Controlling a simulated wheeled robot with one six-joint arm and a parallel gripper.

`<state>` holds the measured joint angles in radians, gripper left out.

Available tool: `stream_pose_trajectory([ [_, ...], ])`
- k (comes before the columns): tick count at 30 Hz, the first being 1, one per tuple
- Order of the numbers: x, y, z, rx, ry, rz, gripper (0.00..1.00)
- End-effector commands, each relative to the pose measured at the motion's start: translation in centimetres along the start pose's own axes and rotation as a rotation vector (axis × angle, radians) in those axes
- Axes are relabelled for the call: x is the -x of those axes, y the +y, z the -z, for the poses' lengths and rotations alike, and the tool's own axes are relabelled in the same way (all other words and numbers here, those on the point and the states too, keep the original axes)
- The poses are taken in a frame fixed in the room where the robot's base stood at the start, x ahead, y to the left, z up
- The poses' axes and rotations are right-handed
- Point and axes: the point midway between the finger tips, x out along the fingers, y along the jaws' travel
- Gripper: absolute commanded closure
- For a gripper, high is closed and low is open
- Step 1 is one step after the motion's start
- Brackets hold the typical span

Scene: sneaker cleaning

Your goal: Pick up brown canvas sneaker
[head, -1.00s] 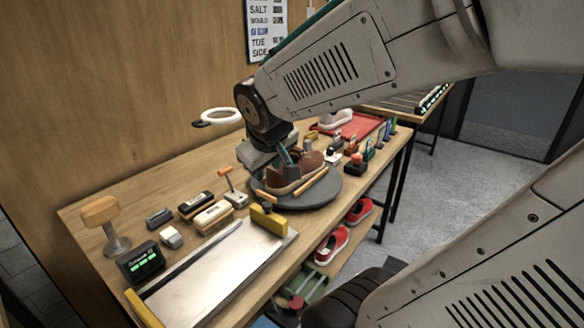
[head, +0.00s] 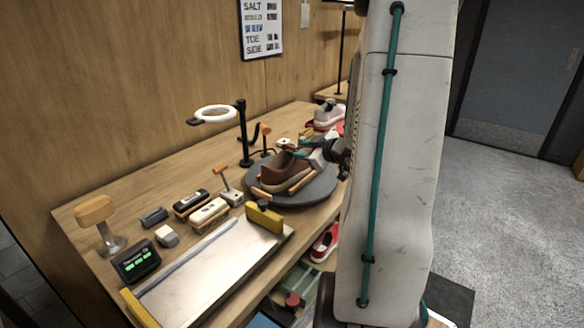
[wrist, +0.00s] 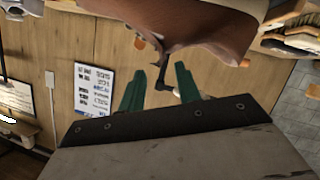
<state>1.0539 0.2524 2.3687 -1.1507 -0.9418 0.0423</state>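The brown canvas sneaker (head: 284,172) rests on the round grey turntable (head: 322,190) on the workbench. My gripper (head: 297,150) is at the sneaker's upper right side, coming in from the right. In the wrist view its two teal fingers (wrist: 159,72) stand apart with nothing between them. The sneaker's brown body (wrist: 195,25) fills the top of the wrist view, just past the fingertips. I cannot tell whether a finger touches it. My arm hides the right part of the bench in the head view.
A ring lamp (head: 215,114) on a black post (head: 243,135) stands behind the turntable. Brushes (head: 208,212), a timer (head: 136,260) and a metal tray (head: 215,270) with yellow ends lie to the left. A white and red shoe (head: 328,115) sits further back. Red shoes (head: 325,243) are on the lower shelf.

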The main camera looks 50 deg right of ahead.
Motion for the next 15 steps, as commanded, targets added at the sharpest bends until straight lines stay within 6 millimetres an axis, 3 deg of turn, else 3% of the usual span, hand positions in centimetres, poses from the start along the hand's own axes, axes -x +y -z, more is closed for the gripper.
stream_pose_trajectory([
  [12,-5.2,0.3,0.1,0.001,-0.001,0.001,0.67],
  [15,-5.6,0.3,0.1,0.000,-0.002,-0.001,0.67],
])
